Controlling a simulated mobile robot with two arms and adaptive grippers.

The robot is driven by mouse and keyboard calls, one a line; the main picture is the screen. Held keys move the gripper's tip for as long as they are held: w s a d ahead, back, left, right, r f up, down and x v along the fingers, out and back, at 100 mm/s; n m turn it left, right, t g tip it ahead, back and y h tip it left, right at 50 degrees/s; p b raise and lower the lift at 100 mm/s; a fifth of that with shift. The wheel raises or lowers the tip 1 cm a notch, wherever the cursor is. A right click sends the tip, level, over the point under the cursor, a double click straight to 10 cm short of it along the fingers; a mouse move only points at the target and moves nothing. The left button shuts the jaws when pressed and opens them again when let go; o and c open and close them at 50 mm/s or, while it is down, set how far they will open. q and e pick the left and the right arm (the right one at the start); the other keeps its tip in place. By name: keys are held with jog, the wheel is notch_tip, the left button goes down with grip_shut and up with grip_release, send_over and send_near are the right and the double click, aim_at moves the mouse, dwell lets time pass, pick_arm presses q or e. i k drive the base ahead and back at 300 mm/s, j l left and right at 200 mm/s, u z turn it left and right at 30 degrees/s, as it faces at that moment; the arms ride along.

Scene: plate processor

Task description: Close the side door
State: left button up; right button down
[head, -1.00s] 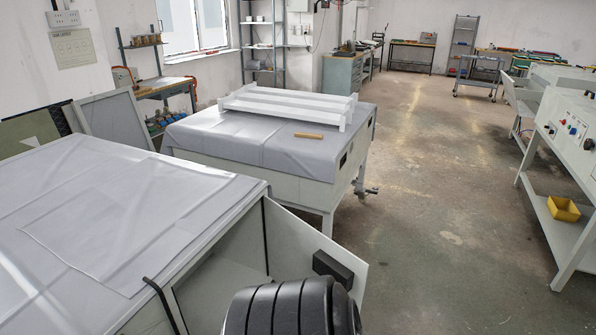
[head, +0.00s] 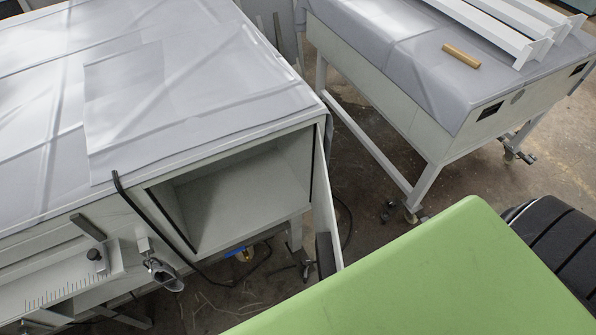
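The side door (head: 323,190) is a pale panel at the right edge of the open compartment (head: 240,195) of a white cabinet (head: 305,128). It stands open, swung outward and seen almost edge-on. Its black handle (head: 325,255) is near the door's free end. The compartment's inside looks empty. Neither gripper shows in the head view, so I see nothing touching the door.
A grey-covered table (head: 400,70) with a wooden block (head: 461,55) and white beams (head: 490,35) stands at upper right. A clamp-like metal part (head: 165,272) juts from the cabinet front. Floor shows between cabinet and table; cables lie below.

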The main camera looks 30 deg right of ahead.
aim_at(329, 260)
jog(key=l, duration=1.25)
jog(key=k, duration=0.05)
